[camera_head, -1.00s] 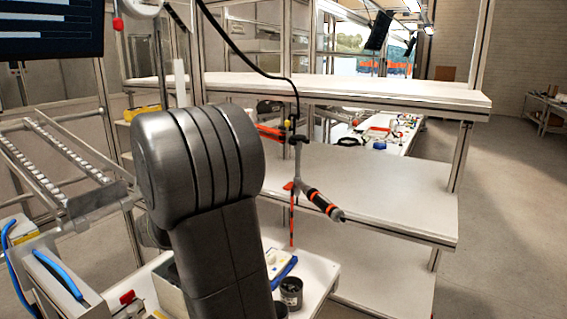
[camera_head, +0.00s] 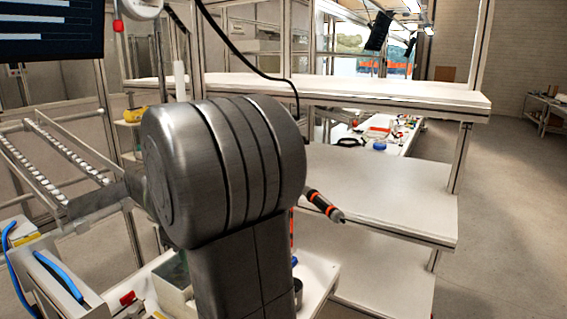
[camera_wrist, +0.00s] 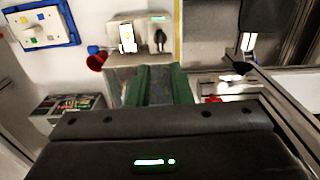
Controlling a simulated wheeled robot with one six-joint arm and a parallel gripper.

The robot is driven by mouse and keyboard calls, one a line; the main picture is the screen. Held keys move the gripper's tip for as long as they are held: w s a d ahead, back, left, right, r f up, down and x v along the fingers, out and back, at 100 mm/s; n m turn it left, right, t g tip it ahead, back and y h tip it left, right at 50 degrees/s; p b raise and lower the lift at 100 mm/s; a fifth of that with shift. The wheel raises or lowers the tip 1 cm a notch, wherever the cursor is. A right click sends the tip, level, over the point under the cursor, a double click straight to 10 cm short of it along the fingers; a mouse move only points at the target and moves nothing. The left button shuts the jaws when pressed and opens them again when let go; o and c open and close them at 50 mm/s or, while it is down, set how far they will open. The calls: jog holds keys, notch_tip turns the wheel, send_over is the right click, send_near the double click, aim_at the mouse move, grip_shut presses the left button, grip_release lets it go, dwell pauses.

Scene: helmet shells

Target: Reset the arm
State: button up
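My gripper (camera_wrist: 161,88) shows in the wrist view as two green fingers beyond its dark body, with a gap between them. It looks open, and I see nothing held. Below the fingers is a grey surface, perhaps a bin. In the head view my large grey arm joint fills the middle, and the gripper is hidden. No helmet shell shows clearly in either view.
A white multi-level shelf (camera_head: 380,190) stands right of my arm. A grey bin (camera_head: 172,285) and dark cup sit on a white table. An orange-black tool (camera_head: 322,204) hangs nearby. The wrist view shows a blue-framed tray (camera_wrist: 40,25). Floor at right is clear.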

notch_tip(320, 180, down, 11)
jog(key=shift+r, duration=0.1)
jog(key=m+b, duration=0.1)
jog(key=m, duration=0.2)
jog(key=shift+m, duration=0.4)
jog(key=shift+m+b, duration=0.4)
jog(key=shift+m, duration=1.1)
jog(key=shift+r, duration=0.1)
